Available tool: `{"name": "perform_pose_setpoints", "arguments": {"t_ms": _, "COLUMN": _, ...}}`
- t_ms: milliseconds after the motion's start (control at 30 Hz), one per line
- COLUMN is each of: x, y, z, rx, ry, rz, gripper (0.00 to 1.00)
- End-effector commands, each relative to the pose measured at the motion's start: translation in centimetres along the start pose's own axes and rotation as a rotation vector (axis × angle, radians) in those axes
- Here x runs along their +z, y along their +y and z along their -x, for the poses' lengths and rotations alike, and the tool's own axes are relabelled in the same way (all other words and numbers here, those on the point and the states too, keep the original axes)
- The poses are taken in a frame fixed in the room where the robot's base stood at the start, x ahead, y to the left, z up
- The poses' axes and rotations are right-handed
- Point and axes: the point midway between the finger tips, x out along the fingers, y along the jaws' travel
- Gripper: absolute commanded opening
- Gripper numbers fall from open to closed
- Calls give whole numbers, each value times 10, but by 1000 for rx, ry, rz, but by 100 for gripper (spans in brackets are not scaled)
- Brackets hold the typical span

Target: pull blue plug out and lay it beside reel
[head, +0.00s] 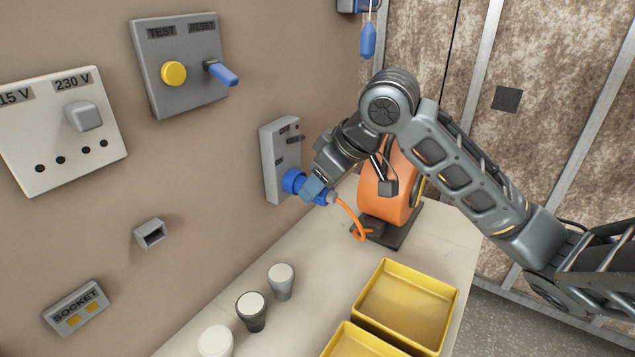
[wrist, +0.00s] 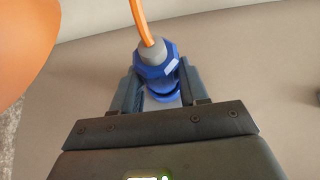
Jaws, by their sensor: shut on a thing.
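The blue plug (head: 325,196) is at the grey wall socket box with an on/off switch (head: 272,165), at the blue socket (head: 292,181) low on its face. My gripper (head: 314,188) is shut on the plug. In the wrist view the plug (wrist: 156,65) sits between both fingers of my gripper (wrist: 158,88), its orange cable running up and away. I cannot tell whether the plug is fully seated; my gripper hides part of the joint. The orange reel (head: 388,185) stands on a dark base on the counter, right of the plug, partly behind my arm.
Wall panels with a yellow button (head: 173,73) and a 230 V selector (head: 82,116) are at left.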

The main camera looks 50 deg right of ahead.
Motion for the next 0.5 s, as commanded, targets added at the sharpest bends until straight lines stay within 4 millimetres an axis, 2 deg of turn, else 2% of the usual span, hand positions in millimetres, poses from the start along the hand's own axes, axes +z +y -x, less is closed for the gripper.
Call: {"name": "perform_pose_setpoints", "arguments": {"t_ms": 500, "x": 6, "y": 0, "z": -1, "rx": -2, "ry": -11, "rz": -2, "gripper": 0}}
